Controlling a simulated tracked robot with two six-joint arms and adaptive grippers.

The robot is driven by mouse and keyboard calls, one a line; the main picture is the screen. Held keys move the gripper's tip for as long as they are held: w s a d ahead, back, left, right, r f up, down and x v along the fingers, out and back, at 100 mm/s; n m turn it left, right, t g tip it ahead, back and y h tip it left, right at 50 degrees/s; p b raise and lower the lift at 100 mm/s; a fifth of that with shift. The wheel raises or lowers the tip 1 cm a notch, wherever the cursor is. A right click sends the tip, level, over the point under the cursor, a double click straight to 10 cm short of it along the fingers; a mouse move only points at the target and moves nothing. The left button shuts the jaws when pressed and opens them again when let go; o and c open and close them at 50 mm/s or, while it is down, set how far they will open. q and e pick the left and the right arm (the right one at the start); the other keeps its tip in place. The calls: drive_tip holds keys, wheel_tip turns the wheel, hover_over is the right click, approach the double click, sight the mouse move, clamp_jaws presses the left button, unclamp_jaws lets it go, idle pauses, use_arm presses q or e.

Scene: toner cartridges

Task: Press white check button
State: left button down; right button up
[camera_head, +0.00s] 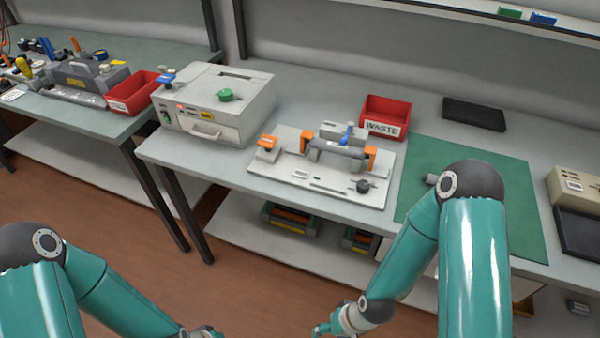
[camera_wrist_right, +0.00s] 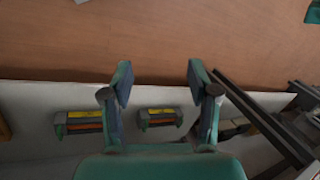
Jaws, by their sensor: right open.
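I cannot make out a white check button for certain. Candidate places are the pale grey box machine (camera_head: 222,112), with a green knob on top and small coloured marks on its front, and the light fixture plate (camera_head: 330,189), which has a small white label-like patch. My right gripper (camera_head: 335,325) is low in front of the table, at the bottom edge of the head view. In the wrist view its fingers (camera_wrist_right: 158,82) are apart and empty. Only a bit of my left gripper (camera_head: 205,333) shows at the bottom edge, so its fingers are hidden.
A grey cartridge (camera_head: 341,151) sits in the fixture between orange clamps. A red WASTE bin (camera_head: 386,116) stands behind it, a green mat (camera_head: 515,185) to the right. Cartridges with yellow labels (camera_wrist_right: 84,122) lie on the lower shelf. A second bench (camera_head: 55,97) stands left.

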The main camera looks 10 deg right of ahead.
drive_tip(key=shift+c, duration=0.2)
clamp_jaws()
idle(1.1)
